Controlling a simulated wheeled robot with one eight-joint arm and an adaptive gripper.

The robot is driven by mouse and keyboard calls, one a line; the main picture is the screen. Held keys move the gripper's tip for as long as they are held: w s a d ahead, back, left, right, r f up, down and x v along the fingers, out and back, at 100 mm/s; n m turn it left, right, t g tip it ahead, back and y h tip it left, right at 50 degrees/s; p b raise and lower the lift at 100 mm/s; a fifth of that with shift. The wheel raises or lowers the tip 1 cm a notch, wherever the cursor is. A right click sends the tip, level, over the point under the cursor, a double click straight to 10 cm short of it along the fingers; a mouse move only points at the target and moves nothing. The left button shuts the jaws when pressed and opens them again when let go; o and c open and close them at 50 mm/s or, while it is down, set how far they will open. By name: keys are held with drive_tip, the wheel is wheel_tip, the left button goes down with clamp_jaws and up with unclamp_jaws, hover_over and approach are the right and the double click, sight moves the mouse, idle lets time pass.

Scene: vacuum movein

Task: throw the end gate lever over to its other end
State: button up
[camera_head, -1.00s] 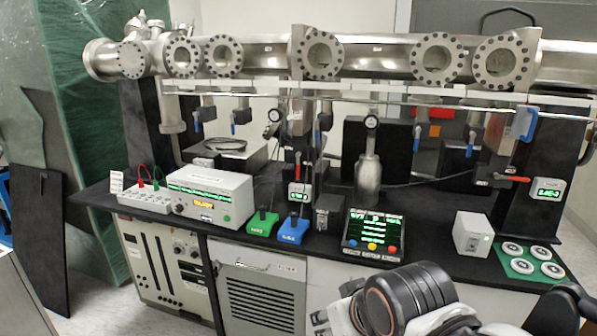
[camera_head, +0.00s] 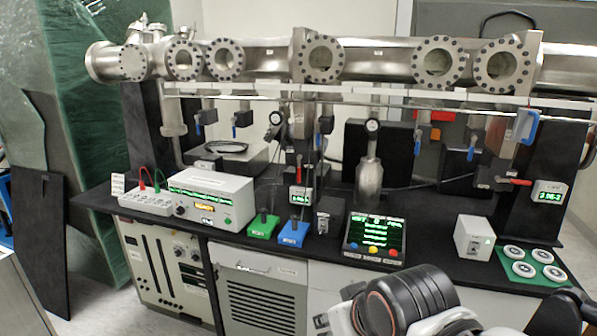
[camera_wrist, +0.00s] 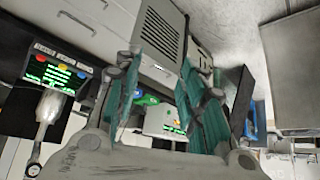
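At the right end of the beam line, a large blue handle (camera_head: 525,126) hangs below the pipe. Lower down, a red lever (camera_head: 513,181) lies nearly level beside a small green readout (camera_head: 549,196). I cannot tell for sure which of these is the end gate lever. My gripper (camera_wrist: 168,100) shows in the wrist view with its two teal fingers spread and nothing held between them. The wrist view looks sideways at the bench front and neither right-end lever shows there. In the head view my arm fills the bottom right, well apart from the levers.
Several smaller blue levers, one of them (camera_head: 318,142), hang under the pipe, and another red lever (camera_head: 299,170) stands mid-bench. A touch panel (camera_head: 375,236), a grey box (camera_head: 474,236) and a green mat with white rings (camera_head: 510,268) sit near the bench front.

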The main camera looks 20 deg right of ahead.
drive_tip(key=w+d+r+m+h+p, duration=0.2)
drive_tip(key=w+d+r, duration=0.15)
drive_tip(key=w, duration=0.75)
drive_tip(key=w+d+r+m+t+h+p, duration=0.1)
drive_tip(key=w+d+r+h+p, duration=0.2)
drive_tip(key=w, duration=0.7)
drive_tip(key=w+d+r+m+h+p, duration=0.15)
drive_tip(key=w+r, duration=0.35)
drive_tip(key=w, duration=0.6)
drive_tip(key=w+f+m+t+h+p, duration=0.2)
drive_tip(key=w+f+m+h, duration=0.15)
drive_tip(key=w, duration=1.15)
drive_tip(key=m+t+h, duration=0.1)
drive_tip(key=t+h, duration=0.1)
drive_tip(key=h, duration=0.1)
approach(299, 173)
drive_tip(key=x, duration=1)
drive_tip(key=shift+w+d+f, duration=0.1)
drive_tip(key=shift+w+f, duration=0.05)
drive_tip(key=shift+w, duration=0.25)
clamp_jaws()
